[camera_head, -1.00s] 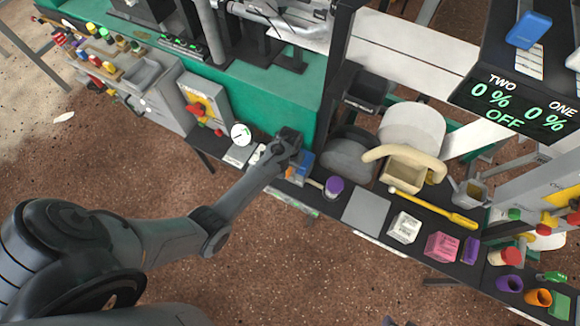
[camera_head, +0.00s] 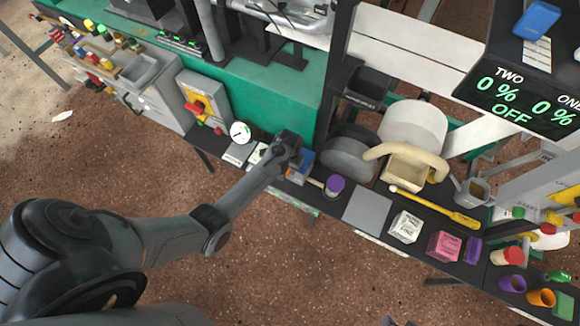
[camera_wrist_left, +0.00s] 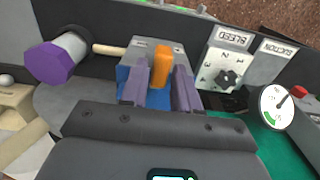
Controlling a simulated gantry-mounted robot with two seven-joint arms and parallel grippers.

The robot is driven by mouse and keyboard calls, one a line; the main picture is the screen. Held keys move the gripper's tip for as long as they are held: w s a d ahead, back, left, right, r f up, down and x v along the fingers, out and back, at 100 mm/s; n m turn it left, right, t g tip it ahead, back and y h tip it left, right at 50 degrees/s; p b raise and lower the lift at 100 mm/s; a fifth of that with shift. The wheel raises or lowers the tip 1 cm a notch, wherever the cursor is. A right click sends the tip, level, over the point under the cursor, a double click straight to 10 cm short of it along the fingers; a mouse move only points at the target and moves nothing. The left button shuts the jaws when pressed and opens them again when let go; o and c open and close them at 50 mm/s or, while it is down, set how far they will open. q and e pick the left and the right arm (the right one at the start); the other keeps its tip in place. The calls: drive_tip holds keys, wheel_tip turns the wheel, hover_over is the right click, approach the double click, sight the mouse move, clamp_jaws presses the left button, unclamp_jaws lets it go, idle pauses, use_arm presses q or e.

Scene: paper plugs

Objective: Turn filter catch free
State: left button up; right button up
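The filter unit is a blue and grey box with an orange catch (camera_wrist_left: 162,66) on it. The catch points toward the camera in the left wrist view. My left gripper (camera_wrist_left: 161,88) has one purple-grey finger on either side of the catch, with a narrow gap and some blue housing (camera_wrist_left: 158,99) showing between them. The fingers look open and I see no firm contact. My right gripper is not in view.
A purple-capped knob (camera_wrist_left: 55,60) stands on one side of the unit. On the other are a BLEED dial (camera_wrist_left: 226,78) and a round gauge (camera_wrist_left: 273,105). In the head view, a grey pad (camera_head: 366,212), a white box (camera_head: 405,227) and a yellow tool (camera_head: 437,208) lie along the ledge.

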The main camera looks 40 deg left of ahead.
use_arm(q)
clamp_jaws()
